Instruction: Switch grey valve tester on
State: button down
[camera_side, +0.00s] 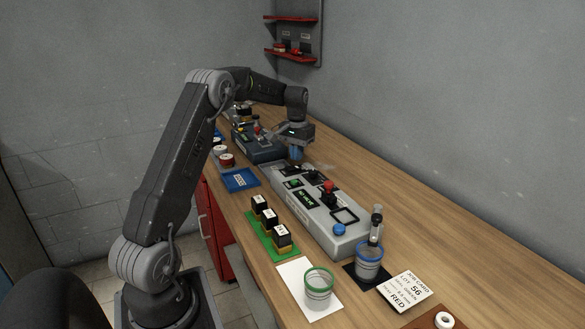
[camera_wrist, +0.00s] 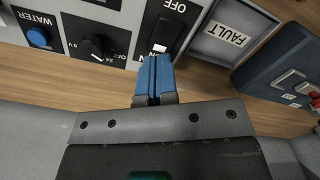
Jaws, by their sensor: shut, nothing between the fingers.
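I cannot tell for certain which way the rocker is tipped. My gripper (camera_side: 296,153) is over the tester's far end, pointing down. Its blue fingers (camera_wrist: 152,80) are shut and empty, the tips beside the ON end and partly covering that label; contact is unclear.
Beside the switch are a black dial (camera_wrist: 97,47), a blue WATER button (camera_wrist: 38,37) and a FAULT tray (camera_wrist: 225,32). A dark blue device (camera_side: 262,150) stands just beyond. Black blocks on a green mat (camera_side: 262,240) and cups stand near the tester.

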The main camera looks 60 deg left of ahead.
aim_at(297, 167)
jog(key=shift+r, duration=2.2)
jog(key=s+d+r+m+t, duration=0.1)
jog(key=s+d+r, duration=0.15)
jog(key=d, duration=0.45)
jog(key=s+d+r+m+t+y, duration=0.15)
jog(key=d+r, duration=0.25)
jog(key=d, duration=0.4)
jog(key=s+d+r+m+h, duration=0.1)
jog(key=s+d+r, duration=0.25)
jog(key=d, duration=0.35)
jog(key=s+d+f+m+t, duration=0.1)
jog(key=s+d+f, duration=0.1)
jog(key=s+d, duration=0.4)
jog(key=s+d+f+m+t, duration=0.1)
jog(key=s+d+f+t, duration=0.1)
jog(key=s+d, duration=0.5)
jog(key=s, duration=0.3)
jog(key=shift+s+d, duration=0.2)
